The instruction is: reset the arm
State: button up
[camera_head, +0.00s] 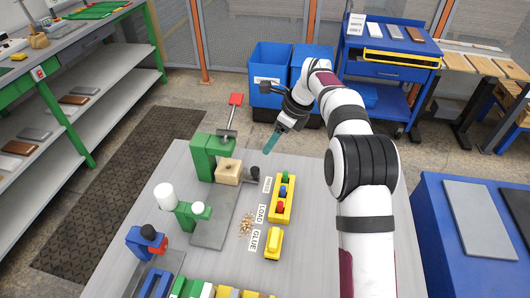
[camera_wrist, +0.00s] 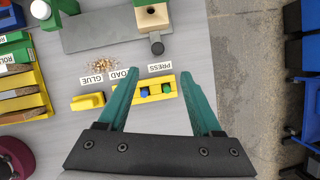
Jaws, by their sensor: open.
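My gripper (camera_head: 271,142) is raised above the far right part of the grey table (camera_head: 307,218), beside the green press. In the wrist view its two teal fingers (camera_wrist: 158,95) are spread wide, with nothing between them in their grip. Below them, apart from the fingers, lies a yellow holder (camera_wrist: 157,89) with coloured pieces; it also shows in the head view (camera_head: 280,207). My arm reaches in from the right side of the head view.
The green press (camera_head: 203,157) with a red-topped lever (camera_head: 235,100) holds a wooden block (camera_head: 228,172). A small yellow piece (camera_head: 273,243) and loose brown bits (camera_head: 246,223) lie nearby. Blue bins (camera_head: 266,70) stand behind the table. The table's right side looks bare.

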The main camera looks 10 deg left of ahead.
jog(key=shift+s+d+r, duration=0.1)
jog(key=shift+d+r, duration=0.2)
jog(key=shift+r, duration=0.3)
jog(key=s+d+r+n+h, duration=0.1)
jog(key=s+d+r+n, duration=0.25)
jog(key=s, duration=0.35)
jog(key=s+d+r+n, duration=0.3)
jog(key=s+d+r, duration=0.1)
jog(key=s, duration=0.3)
jog(key=s+d+f+n, duration=0.1)
jog(key=s+d+n, duration=0.1)
jog(key=s, duration=0.7)
jog(key=s+d+f+n+g+h, duration=0.1)
jog(key=s+n, duration=0.3)
jog(key=s, duration=0.5)
jog(key=s+d+f+n, duration=0.3)
jog(key=s+d, duration=0.1)
jog(key=s, duration=0.5)
jog(key=shift+f+h, duration=0.15)
jog(key=shift+h, duration=0.15)
